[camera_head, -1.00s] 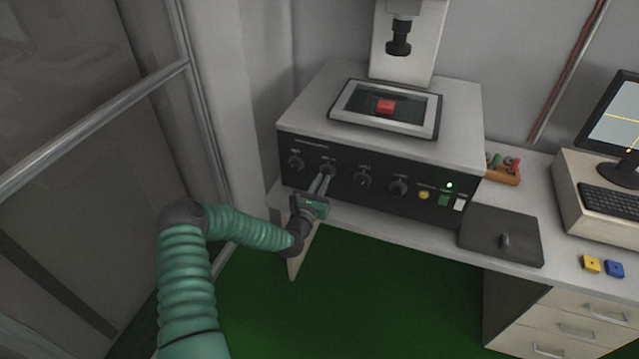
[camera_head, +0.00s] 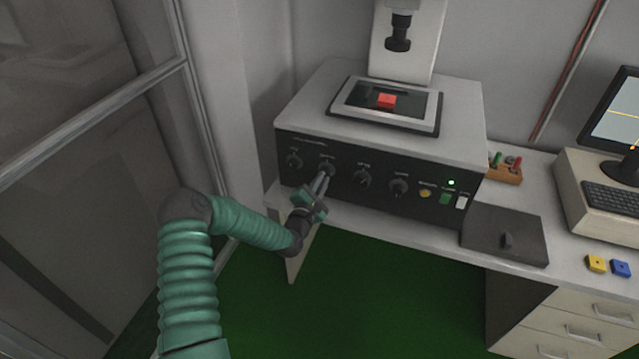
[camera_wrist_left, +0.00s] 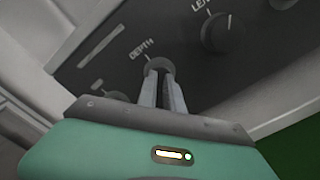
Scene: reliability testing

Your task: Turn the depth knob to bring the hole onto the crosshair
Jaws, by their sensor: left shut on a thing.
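The depth knob (camera_head: 327,166) is the second dark knob from the left on the black front panel. In the left wrist view the knob (camera_wrist_left: 159,65) sits below the label "DEPTH". My left gripper (camera_head: 323,176) is shut on the knob, its two fingers on either side of it; the fingers also show in the left wrist view (camera_wrist_left: 161,78). The wrist is rolled relative to the panel. A red block (camera_head: 386,100) lies on the dark stage under the microscope head (camera_head: 398,35). The monitor (camera_head: 614,118) shows an orange line and dot, only partly in view. My right gripper is out of view.
Other knobs (camera_head: 362,177) flank the depth knob closely. A dark plate (camera_head: 505,238), a keyboard (camera_head: 613,199) and yellow and blue blocks (camera_head: 596,264) are on the desk.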

